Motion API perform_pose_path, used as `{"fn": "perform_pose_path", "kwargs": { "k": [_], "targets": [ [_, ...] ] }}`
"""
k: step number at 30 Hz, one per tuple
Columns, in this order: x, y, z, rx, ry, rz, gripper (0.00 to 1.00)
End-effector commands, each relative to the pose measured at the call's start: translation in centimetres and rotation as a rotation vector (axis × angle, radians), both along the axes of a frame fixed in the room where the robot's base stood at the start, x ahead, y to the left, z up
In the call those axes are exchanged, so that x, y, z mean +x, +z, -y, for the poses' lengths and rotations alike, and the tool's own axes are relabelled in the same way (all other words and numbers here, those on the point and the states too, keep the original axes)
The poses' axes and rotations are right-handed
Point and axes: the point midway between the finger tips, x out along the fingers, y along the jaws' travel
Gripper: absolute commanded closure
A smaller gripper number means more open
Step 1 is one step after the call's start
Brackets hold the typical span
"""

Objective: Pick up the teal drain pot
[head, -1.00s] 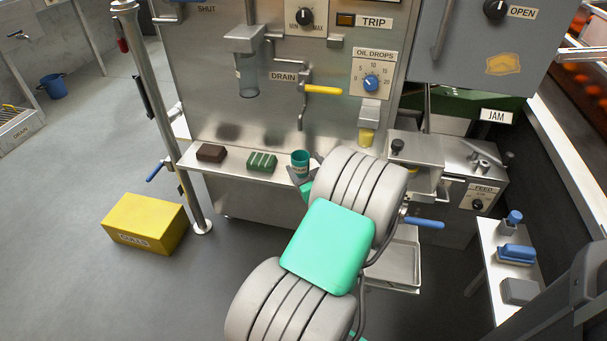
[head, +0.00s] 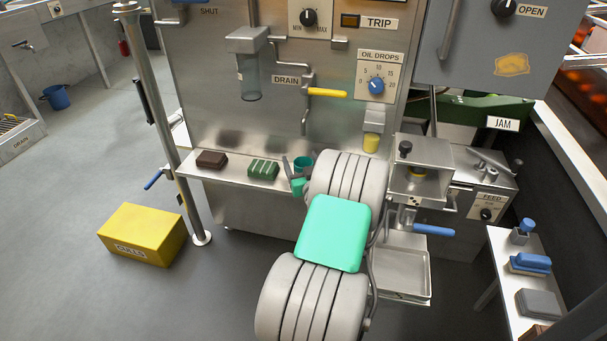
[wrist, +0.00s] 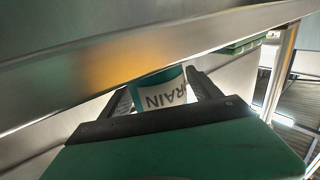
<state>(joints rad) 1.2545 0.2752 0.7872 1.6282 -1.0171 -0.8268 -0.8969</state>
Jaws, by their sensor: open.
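The teal drain pot (head: 303,165) stands on the steel shelf, partly hidden behind my gripper and arm in the head view. My gripper (head: 296,172) is open at the pot. In the wrist view its two fingers (wrist: 162,92) stand on either side of the pot, which lies between them. I cannot tell whether either finger touches it.
A green ridged block (head: 263,169) and a dark brown block (head: 211,159) sit left of the pot on the shelf (head: 235,174). A yellow drain handle (head: 328,92) is above. In the wrist view a steel edge (wrist: 150,60) crosses close above the fingers.

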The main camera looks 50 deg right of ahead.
Motion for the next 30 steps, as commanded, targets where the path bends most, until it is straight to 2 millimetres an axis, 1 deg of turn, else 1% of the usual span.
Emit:
{"fn": "perform_pose_path", "kwargs": {
  "k": [2,27,28,29,30],
  "targets": [
    [-0.04,0.03,0.0,0.0,0.0,0.0,0.28],
    [-0.06,0.02,-0.02,0.0,0.0,0.0,0.95],
    [-0.06,0.05,-0.01,-0.001,0.0,-0.001,0.95],
    [-0.05,0.05,-0.01,-0.001,0.0,-0.001,1.0],
    [-0.05,0.05,-0.01,-0.001,0.0,-0.001,1.0]
  ]
}}
